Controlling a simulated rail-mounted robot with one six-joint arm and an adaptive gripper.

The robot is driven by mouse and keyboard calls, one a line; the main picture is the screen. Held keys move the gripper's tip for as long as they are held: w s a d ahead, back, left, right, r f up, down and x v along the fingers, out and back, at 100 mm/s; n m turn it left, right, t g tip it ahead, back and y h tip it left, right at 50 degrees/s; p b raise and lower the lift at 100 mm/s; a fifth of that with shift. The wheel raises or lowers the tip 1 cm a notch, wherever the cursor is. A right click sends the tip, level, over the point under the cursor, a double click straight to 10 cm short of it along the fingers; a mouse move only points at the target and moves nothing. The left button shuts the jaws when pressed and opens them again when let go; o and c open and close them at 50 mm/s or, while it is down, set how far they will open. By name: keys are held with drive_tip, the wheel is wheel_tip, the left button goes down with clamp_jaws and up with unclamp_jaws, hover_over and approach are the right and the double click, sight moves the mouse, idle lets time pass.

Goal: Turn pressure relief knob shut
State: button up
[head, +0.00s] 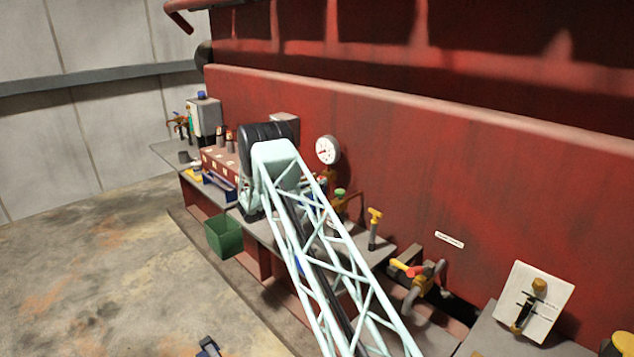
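Several valve-like fittings stand along the red engine wall, and I cannot tell which one is the pressure relief knob. A green-topped knob (340,193) sits just right of my arm, below a round white gauge (327,150). A yellow T-handle (375,214) stands upright on a grey stem to its right. A valve with a red and yellow handle (407,268) is further right, near a small white label (449,240). A white plate (541,300) with a brass knob (539,286) is at the right. My pale lattice arm crosses the middle; my gripper is not visible.
A green bin (224,236) hangs at the bench's front edge. A red toolbox (222,165) and a grey box (205,117) stand at the bench's far end. A yellow cap (618,343) is at the lower right. Open floor (100,270) lies left.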

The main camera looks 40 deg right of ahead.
drive_tip(key=shift+d, duration=0.25)
drive_tip(key=c, duration=0.8)
drive_tip(key=shift+c, duration=0.2)
drive_tip(key=shift+m+b, duration=0.6)
drive_tip(key=shift+b, duration=0.25)
drive_tip(key=shift+s+f+m+b, duration=0.1)
drive_tip(key=shift+m+b, duration=4.1)
drive_tip(key=shift+b, duration=0.2)
drive_tip(key=shift+f+m+b, duration=0.1)
drive_tip(key=shift+m+b, duration=4.1)
drive_tip(key=shift+b, duration=0.2)
